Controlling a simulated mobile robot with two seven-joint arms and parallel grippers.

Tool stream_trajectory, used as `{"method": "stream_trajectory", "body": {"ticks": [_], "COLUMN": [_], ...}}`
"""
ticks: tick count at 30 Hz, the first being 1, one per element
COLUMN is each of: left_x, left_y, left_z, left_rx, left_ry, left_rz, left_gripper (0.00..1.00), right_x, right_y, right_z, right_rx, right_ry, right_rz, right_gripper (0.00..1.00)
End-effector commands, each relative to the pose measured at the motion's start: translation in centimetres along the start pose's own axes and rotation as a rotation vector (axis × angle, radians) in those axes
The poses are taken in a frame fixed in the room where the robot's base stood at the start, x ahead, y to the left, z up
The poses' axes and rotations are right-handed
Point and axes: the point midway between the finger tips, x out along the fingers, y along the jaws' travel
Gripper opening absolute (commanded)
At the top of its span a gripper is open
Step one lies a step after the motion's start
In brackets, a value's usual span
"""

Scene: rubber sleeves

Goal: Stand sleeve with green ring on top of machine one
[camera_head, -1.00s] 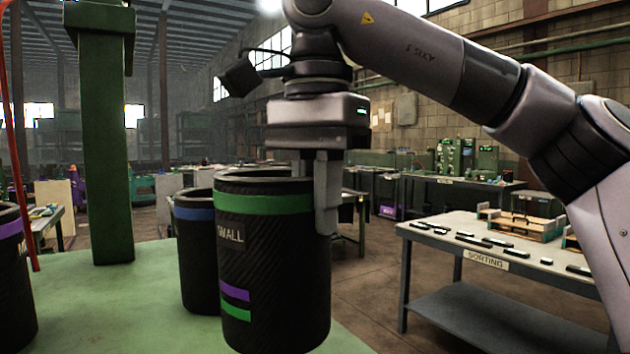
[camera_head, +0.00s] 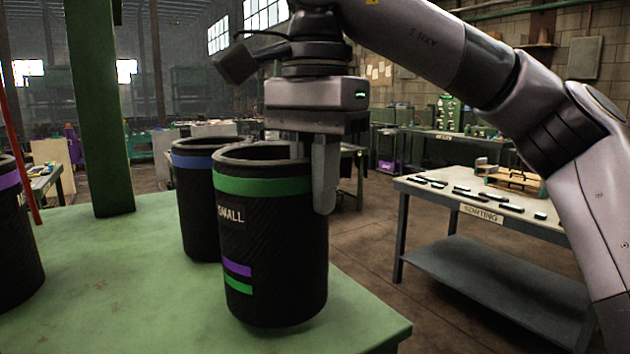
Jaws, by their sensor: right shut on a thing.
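The sleeve with the green ring (camera_head: 290,245) is a black, ribbed, upright open cylinder with a "SMALL" label and small purple and green stripes low down. It is over the front part of the green tabletop (camera_head: 130,290). I cannot tell whether its base touches the surface. My right gripper (camera_head: 312,180) is shut on its rim from above. One finger is outside the right wall; the other goes down inside, its tip hidden. My left gripper is out of view. No marking tells me which thing is machine one.
A black sleeve with a blue ring (camera_head: 198,215) stands close behind and left, partly covered. A sleeve with a purple ring (camera_head: 18,250) is cut off at the left edge. A green post (camera_head: 98,120) rises behind. A sorting table (camera_head: 480,214) stands right. The tabletop between the sleeves is clear.

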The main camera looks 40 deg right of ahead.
Motion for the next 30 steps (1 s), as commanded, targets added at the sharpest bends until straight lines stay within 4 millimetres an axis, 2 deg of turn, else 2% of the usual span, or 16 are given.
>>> {"method": "stream_trajectory", "body": {"ticks": [19, 21, 22, 23, 30], "left_x": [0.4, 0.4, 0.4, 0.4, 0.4], "left_y": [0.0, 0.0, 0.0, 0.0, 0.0], "left_z": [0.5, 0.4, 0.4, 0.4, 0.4], "left_rx": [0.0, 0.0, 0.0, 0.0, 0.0], "left_ry": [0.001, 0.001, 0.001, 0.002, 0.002], "left_rz": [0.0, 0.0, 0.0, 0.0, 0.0], "left_gripper": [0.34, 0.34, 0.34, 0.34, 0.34], "right_x": [1.0, 0.9, 0.9, 0.9, 1.2], "right_y": [0.0, 0.0, 0.0, 0.0, 0.0], "right_z": [0.0, 0.0, 0.0, 0.0, 0.0], "right_rx": [0.0, 0.0, 0.0, 0.0, 0.0], "right_ry": [-0.001, -0.001, -0.001, -0.001, 0.001], "right_rz": [-0.005, -0.005, -0.005, -0.004, 0.004], "right_gripper": [0.0, 0.29, 0.39, 0.43, 0.43]}}
